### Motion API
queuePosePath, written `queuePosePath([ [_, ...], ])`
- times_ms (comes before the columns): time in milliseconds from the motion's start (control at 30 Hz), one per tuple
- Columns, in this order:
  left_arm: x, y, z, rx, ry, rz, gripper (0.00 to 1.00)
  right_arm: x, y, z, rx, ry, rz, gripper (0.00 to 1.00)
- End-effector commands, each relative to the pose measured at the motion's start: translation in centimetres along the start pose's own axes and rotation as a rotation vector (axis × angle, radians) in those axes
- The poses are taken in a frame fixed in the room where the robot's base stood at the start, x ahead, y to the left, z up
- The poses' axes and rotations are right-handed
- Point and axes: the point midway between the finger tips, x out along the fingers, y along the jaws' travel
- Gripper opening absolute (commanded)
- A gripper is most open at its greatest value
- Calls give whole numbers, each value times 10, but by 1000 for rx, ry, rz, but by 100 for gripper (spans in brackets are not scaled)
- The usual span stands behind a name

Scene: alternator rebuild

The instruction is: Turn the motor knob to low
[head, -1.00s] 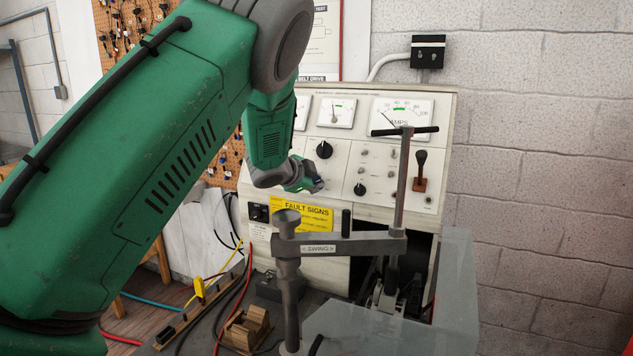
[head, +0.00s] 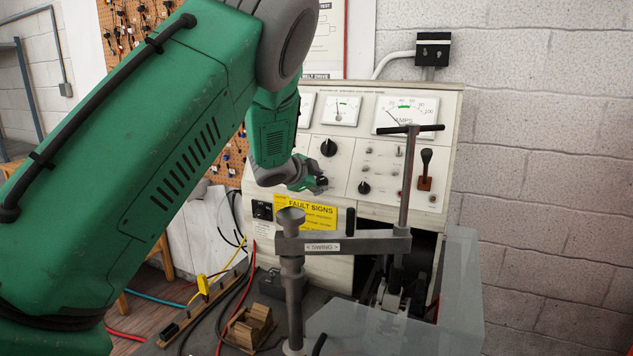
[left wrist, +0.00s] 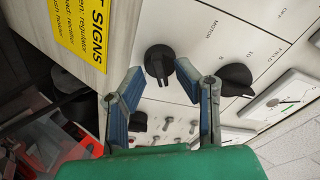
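The motor knob (left wrist: 160,65) is a black pointer knob on the white panel, near the printed word MOTOR in the left wrist view. In the head view it is hidden behind my left gripper (head: 316,184), which is at the panel above the yellow sign. In the left wrist view the two blue fingers of my left gripper (left wrist: 160,68) are apart, with their tips on either side of the knob. I cannot tell whether they touch it. My right gripper is not in view.
A second black knob (head: 328,147) is above, and a smaller one (head: 364,188) is to the right among toggles. A metal swing clamp (head: 330,242) with a T-handle stands in front of the panel. A clear guard (head: 460,290) is at the lower right.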

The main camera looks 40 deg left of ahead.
Motion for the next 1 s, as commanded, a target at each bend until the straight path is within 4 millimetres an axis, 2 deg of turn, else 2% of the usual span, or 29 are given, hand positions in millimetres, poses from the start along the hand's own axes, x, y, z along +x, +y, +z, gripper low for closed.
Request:
queuePosePath([
  [167, -20, -2, 0, 0, 0, -2, 29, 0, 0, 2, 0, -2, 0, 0],
  [400, -72, -1, 0, -2, 1, -2, 29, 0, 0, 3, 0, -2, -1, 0],
  [600, -103, 0, 1, -1, -1, 0, 29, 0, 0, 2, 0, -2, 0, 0],
  [767, -115, 1, 2, 0, -1, 3, 29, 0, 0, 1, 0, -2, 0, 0],
  [1000, -117, 1, 2, 0, -2, 3, 29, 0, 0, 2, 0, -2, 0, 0],
])
